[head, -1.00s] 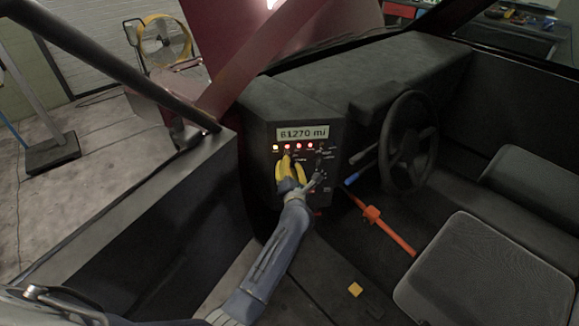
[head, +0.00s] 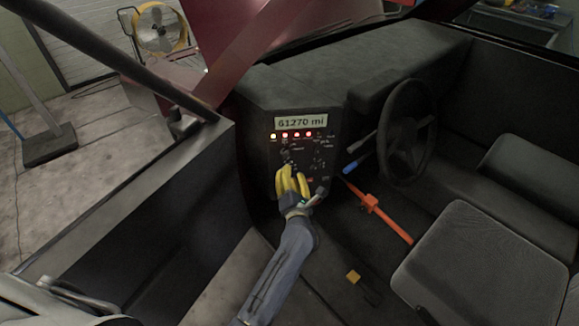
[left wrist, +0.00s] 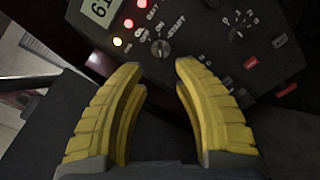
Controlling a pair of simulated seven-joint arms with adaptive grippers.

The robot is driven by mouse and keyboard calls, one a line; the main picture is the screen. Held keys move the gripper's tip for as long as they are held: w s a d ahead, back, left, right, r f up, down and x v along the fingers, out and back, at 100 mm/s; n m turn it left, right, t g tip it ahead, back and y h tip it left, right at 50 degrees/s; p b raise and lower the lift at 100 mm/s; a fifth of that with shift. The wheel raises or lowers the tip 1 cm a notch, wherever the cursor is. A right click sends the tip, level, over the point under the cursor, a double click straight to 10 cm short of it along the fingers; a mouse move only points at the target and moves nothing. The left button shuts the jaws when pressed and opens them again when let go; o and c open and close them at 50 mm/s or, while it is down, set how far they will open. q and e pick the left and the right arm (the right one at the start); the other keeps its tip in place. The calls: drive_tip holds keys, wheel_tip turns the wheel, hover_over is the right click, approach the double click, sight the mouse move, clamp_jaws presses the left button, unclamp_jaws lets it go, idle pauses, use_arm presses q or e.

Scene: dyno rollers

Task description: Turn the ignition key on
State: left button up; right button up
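The ignition switch (left wrist: 160,48) is a small round dark knob on the black dash panel (head: 330,190), among OFF, ON and START labels in the left wrist view. Its key's exact angle is too small to tell. My left gripper (head: 287,168) has yellow ribbed fingers and is before the panel, below the row of lights in the head view. In the left wrist view the gripper (left wrist: 160,66) is open and empty, its fingers apart, with the switch showing beyond the gap between the tips. My right gripper is not in view.
The panel has a mileage display (head: 302,121), a row of lit lights (head: 297,134) and a selector dial (left wrist: 236,36). The steering wheel (head: 407,130), a blue-tipped stalk (head: 352,167) and an orange lever (head: 372,203) stand to the right. Seats (head: 480,265) are further right.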

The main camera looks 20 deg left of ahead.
use_arm(q)
drive_tip(key=shift+v, duration=1.1)
